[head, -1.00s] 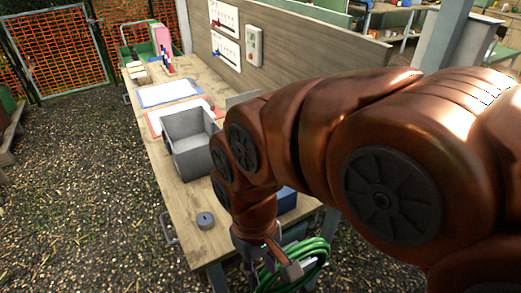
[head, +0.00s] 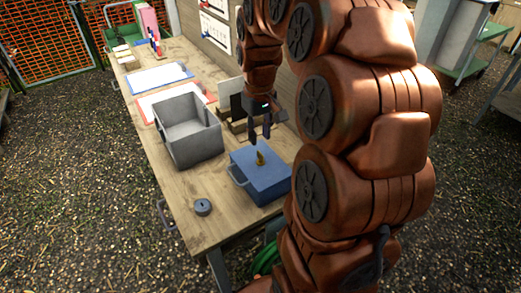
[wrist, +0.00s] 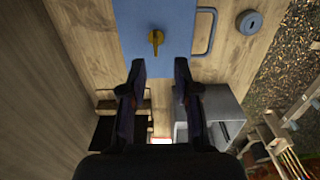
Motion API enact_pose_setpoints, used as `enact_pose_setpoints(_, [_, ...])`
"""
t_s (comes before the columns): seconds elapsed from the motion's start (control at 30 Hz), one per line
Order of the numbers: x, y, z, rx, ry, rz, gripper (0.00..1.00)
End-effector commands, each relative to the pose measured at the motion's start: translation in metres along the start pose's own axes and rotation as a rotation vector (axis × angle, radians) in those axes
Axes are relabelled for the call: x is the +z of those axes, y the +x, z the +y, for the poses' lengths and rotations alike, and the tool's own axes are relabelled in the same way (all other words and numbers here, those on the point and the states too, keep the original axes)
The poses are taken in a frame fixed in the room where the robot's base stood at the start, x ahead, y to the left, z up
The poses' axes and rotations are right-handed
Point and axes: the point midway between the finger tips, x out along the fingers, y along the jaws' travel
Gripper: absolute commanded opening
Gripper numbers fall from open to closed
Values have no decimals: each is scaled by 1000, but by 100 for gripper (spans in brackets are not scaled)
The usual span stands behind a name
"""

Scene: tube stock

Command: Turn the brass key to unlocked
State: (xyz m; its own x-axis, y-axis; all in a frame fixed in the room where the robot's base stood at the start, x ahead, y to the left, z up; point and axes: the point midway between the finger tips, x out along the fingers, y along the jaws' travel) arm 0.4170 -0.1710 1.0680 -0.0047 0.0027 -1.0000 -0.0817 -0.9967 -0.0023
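The brass key (head: 260,158) stands on top of the blue box (head: 268,182), near the middle of its lid. In the wrist view the brass key (wrist: 156,37) lies just beyond my fingertips, in line with the gap between them, on the blue box (wrist: 178,16). My gripper (head: 260,138) points down above the box, close to the key but apart from it. In the wrist view my gripper (wrist: 160,72) is open, with nothing between its two dark fingers. No lock markings can be made out.
An open grey bin (head: 186,131) stands left of the box. A dark round puck (head: 202,207) lies near the front of the wooden table (head: 190,226). A dark holder (head: 237,118) stands behind the box. Red and blue trays lie farther back.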

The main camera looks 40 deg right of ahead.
Motion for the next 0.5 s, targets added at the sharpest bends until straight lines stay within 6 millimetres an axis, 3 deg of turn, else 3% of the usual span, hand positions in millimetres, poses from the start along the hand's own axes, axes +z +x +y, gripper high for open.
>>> enact_pose_setpoints(0.27, [-4,11,7,1,4,0,31])
enact_pose_setpoints(0.5, [-4,43,7,1,5,-1,31])
